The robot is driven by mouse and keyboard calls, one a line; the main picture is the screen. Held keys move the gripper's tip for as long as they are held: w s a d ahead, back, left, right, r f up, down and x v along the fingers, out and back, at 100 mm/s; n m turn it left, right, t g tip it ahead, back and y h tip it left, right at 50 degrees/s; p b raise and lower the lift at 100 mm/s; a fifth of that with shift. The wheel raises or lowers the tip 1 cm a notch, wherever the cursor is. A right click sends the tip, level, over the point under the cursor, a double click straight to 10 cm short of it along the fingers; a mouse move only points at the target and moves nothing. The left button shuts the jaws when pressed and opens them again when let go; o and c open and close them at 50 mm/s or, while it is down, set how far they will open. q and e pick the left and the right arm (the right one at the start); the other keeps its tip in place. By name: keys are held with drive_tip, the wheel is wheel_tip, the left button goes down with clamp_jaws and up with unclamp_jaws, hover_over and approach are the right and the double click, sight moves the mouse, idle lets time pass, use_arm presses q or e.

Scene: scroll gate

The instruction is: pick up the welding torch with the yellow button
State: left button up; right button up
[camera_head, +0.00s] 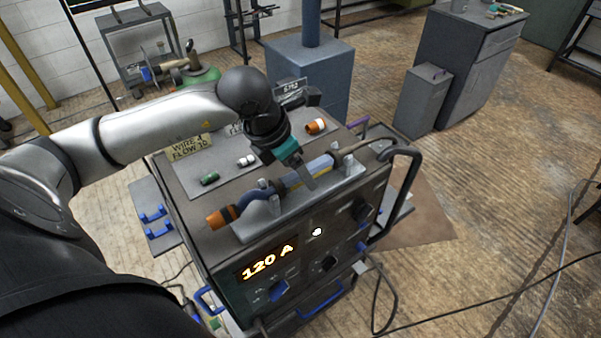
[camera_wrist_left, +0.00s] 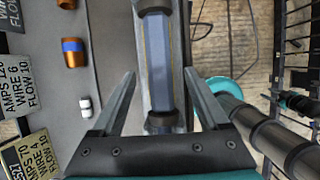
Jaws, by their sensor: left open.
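The welding torch (camera_head: 318,165) has a blue handle and an orange-copper nozzle at its left end. It lies in a metal cradle (camera_head: 345,186) on top of the welding machine, with its dark cable running off to the right. A yellowish strip shows along the handle; I cannot make out a separate button. My left gripper (camera_head: 304,178) points down over the middle of the handle, with its fingers open. In the left wrist view the blue handle (camera_wrist_left: 160,75) runs lengthwise between the two open fingers (camera_wrist_left: 160,90); no contact is visible. My right gripper is out of view.
The welding machine (camera_head: 268,267) reads 120 A and has a dark handle bar (camera_head: 405,195) at its right. Behind the cradle lie a green part (camera_head: 209,178), a white part (camera_head: 246,160), an orange part (camera_head: 316,126) and label cards (camera_head: 192,146). Cabinets (camera_head: 462,65) stand beyond.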

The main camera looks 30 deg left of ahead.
use_arm(q)
drive_tip(key=shift+f, duration=0.15)
clamp_jaws()
idle(0.5)
drive_tip(key=shift+w, duration=0.1)
